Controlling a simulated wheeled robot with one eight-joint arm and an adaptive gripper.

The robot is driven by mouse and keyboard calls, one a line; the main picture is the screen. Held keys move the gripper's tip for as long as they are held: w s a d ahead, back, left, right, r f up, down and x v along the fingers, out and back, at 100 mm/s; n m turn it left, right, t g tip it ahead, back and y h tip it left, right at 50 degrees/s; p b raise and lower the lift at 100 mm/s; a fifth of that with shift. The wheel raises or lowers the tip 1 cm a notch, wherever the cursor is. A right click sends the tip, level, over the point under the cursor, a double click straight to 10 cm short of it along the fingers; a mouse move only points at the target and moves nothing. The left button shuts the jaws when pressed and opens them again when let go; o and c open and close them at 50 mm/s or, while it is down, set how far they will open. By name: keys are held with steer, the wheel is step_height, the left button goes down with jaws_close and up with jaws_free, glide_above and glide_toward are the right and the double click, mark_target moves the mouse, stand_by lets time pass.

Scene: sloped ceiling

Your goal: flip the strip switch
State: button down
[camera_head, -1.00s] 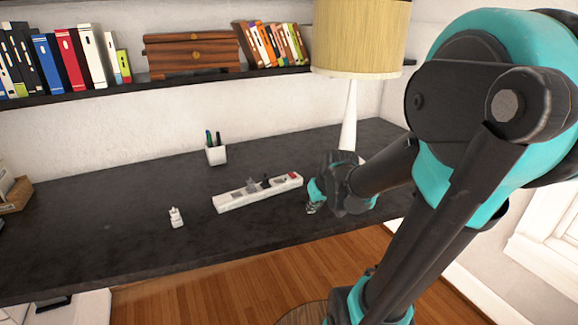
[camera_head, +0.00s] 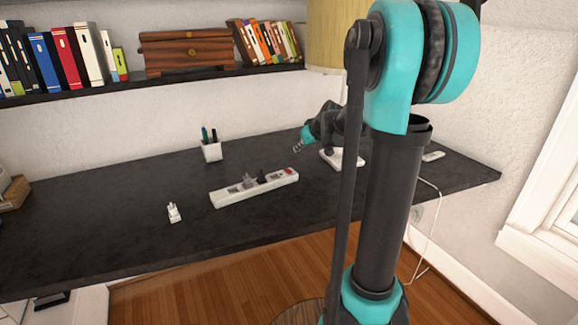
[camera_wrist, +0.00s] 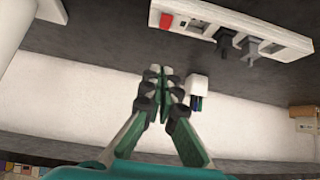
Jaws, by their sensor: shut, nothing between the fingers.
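The white power strip (camera_head: 253,187) lies on the dark desk, with dark and grey plugs in its middle sockets. Its red switch (camera_head: 291,171) is at the right end; it also shows in the wrist view (camera_wrist: 167,21) at the upper left end of the strip. I cannot tell which way the switch is tilted. My gripper (camera_head: 297,148) is above the desk, behind and slightly right of the switch end. In the wrist view my gripper (camera_wrist: 157,72) is shut and empty, its fingertips apart from the switch.
A white pen cup (camera_head: 211,151) stands behind the strip, and a loose white adapter (camera_head: 173,212) lies to its left. A lamp with a yellow shade (camera_head: 327,45) stands at the right, partly hidden by my arm. The desk's (camera_head: 100,235) front left is clear.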

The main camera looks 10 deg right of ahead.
glide_above(288, 171)
steer(key=f, duration=0.6)
steer(key=shift+s+d+f, duration=0.15)
steer(key=shift+d+f, duration=0.1)
steer(key=shift+f, duration=0.1)
steer(key=f, duration=0.3)
steer(key=shift+w+f, duration=0.1)
steer(key=shift+w, duration=0.1)
steer(key=shift+f, duration=0.6)
steer(key=shift+a, duration=0.1)
steer(key=shift+f, duration=0.15)
steer(key=shift+w, duration=0.1)
steer(key=shift+w+a, duration=0.35)
steer(key=shift+w, duration=0.3)
steer(key=shift+r, duration=0.25)
